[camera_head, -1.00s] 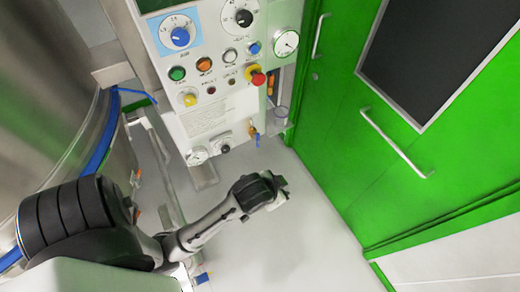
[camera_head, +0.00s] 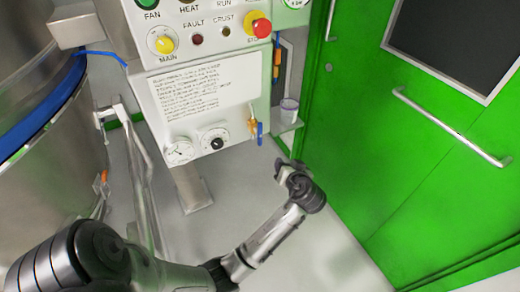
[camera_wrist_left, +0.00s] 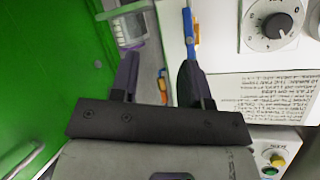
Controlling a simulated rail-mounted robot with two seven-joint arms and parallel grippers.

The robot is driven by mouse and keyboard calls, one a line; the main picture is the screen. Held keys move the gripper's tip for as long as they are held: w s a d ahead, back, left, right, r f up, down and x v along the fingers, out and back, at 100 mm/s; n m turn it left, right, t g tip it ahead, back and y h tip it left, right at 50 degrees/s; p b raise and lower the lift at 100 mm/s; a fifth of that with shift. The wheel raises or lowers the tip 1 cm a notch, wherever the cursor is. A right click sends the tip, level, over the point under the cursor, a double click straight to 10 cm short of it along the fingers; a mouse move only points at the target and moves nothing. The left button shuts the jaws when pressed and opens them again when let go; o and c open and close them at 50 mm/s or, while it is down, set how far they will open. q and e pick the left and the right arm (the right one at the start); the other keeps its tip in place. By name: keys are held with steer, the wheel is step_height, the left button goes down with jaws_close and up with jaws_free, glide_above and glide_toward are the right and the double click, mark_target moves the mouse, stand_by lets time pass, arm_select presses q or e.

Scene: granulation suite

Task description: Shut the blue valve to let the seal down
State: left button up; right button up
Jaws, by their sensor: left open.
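The blue valve handle (camera_head: 260,133) hangs from a small brass fitting at the lower right edge of the white control panel. In the left wrist view the blue handle (camera_wrist_left: 189,24) is at the top, just beyond the fingertips and nearer the right finger. My left gripper (camera_head: 283,169) is below and right of the valve in the head view, apart from it. In the wrist view its two dark fingers (camera_wrist_left: 160,55) are spread with nothing between them. My right gripper is not in view.
The control panel (camera_head: 150,95) carries a round dial knob (camera_head: 215,141), a gauge (camera_head: 178,151) and a red emergency button (camera_head: 259,26). A clear cup (camera_head: 289,110) sits in a holder right of the valve. A green door (camera_head: 400,150) stands right; a steel vessel (camera_head: 60,180) stands left.

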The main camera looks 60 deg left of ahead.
mark_target(261, 134)
arm_select(q)
steer(key=a+n+g+y+b, duration=0.1)
steer(key=a+n, duration=0.1)
steer(key=a, duration=0.3)
steer(key=a+n+g+y+b, duration=0.1)
steer(key=a+n+y+b, duration=0.1)
steer(key=a, duration=0.4)
steer(key=a+r+n+y+b, duration=0.1)
steer(key=a+n+y, duration=0.1)
steer(key=a, duration=0.3)
steer(key=shift+w+a+n+g, duration=0.15)
steer(key=shift+n+g, duration=0.25)
steer(key=shift+n, duration=0.2)
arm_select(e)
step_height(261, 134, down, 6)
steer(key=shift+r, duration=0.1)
arm_select(q)
jaws_close()
